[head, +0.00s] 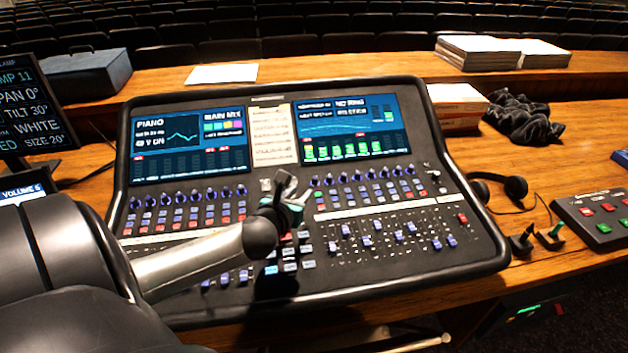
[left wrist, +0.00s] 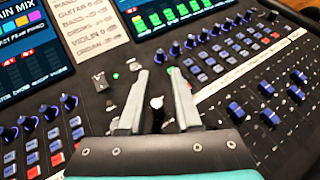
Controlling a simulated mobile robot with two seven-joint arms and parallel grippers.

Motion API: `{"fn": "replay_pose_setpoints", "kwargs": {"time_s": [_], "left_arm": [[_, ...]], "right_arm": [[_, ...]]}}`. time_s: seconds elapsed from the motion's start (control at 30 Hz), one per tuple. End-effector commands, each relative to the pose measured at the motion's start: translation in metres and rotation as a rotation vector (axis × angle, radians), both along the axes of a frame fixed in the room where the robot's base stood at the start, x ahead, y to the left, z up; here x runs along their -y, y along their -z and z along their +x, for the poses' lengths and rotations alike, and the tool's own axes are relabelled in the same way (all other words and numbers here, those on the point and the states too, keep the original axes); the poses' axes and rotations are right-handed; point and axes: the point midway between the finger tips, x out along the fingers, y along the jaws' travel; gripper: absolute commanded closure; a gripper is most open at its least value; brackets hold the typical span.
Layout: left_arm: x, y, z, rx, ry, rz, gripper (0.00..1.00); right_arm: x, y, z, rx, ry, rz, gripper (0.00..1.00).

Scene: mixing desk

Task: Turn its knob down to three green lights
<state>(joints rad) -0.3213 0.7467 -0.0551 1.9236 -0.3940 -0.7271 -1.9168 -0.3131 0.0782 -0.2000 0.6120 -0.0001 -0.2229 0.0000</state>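The mixing desk (head: 330,285) fills the middle of the head view, with rows of blue-capped knobs (head: 358,175) below two screens. My left gripper (head: 290,187) is over its centre, pointing at the panel, with its fingers apart. In the left wrist view the open fingers (left wrist: 158,75) show nothing clamped between them. A small pale knob or button (left wrist: 157,102) shows in the gap, lower down. A grey square-topped control (left wrist: 100,80) stands left of the fingers, with a small green light (left wrist: 116,76) beside it. I cannot tell which knob is meant. My right gripper is out of view.
The left screen (head: 190,135) reads PIANO and MAIN MIX; the right screen (head: 350,125) has green bars. A paper list (head: 273,135) lies between them. Headphones (head: 498,185), a dark cloth (head: 520,118) and a button box (head: 597,215) are to the right.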

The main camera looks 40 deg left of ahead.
Motion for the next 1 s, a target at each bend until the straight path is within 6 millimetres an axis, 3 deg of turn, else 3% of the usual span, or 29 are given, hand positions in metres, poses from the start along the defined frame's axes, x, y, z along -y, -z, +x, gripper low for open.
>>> {"fn": "replay_pose_setpoints", "kwargs": {"time_s": [0.4,0.63,1.0], "left_arm": [[-0.023,0.025,0.053,0.002,-0.002,-0.003,0.68],[-0.034,0.036,0.080,0.003,-0.002,-0.004,0.68],[-0.042,0.045,0.098,-0.001,0.000,-0.003,0.68]], "right_arm": [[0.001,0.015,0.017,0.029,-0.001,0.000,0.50],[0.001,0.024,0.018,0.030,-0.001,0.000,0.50],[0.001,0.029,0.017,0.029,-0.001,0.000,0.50]]}}
